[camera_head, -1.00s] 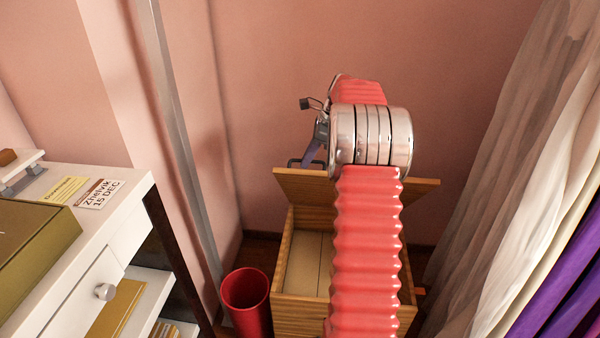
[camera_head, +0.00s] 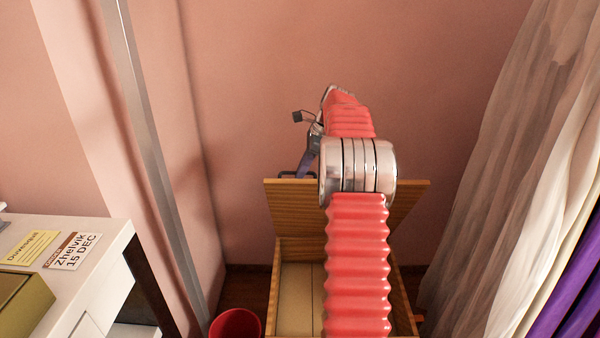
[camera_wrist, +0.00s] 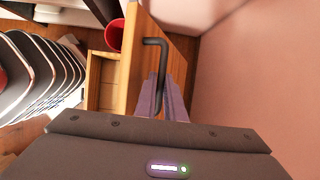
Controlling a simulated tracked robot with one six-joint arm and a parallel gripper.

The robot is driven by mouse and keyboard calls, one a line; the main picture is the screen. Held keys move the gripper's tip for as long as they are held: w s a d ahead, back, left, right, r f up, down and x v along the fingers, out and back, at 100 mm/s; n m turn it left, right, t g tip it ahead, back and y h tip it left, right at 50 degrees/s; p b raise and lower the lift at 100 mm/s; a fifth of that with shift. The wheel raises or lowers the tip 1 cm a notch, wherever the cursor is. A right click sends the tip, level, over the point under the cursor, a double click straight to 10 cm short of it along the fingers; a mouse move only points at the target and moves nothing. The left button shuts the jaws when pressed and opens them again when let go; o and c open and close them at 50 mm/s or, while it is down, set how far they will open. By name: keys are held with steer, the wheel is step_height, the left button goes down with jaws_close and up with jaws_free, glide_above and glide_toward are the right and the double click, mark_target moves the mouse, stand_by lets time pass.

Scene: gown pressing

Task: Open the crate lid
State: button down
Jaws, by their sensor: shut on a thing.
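The wooden crate (camera_head: 272,256) stands on the floor by the back wall. Its lid (camera_head: 408,204) is raised and tilted up at the back, so the crate's pale inside shows in the head view. A dark bar handle (camera_wrist: 163,62) is fixed to the lid, which also shows in the wrist view (camera_wrist: 136,70). My gripper (camera_wrist: 167,100) is shut on the handle with its purple fingers. In the head view my red arm hides the middle of the lid and part of the crate, and the fingers show only partly.
A red bin (camera_head: 236,325) stands left of the crate. A white desk (camera_head: 105,240) with labels and an olive box (camera_head: 22,300) is at the left. Pale and purple curtains (camera_head: 490,190) hang at the right. A metal pole (camera_head: 150,140) stands along the left wall.

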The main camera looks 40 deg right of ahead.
steer(key=c, duration=2.2)
jaws_free()
steer(key=shift+f, duration=0.15)
steer(key=shift+o, duration=1)
steer(key=shift+w+a, duration=0.15)
steer(key=shift+a, duration=0.05)
steer(key=v, duration=1.4)
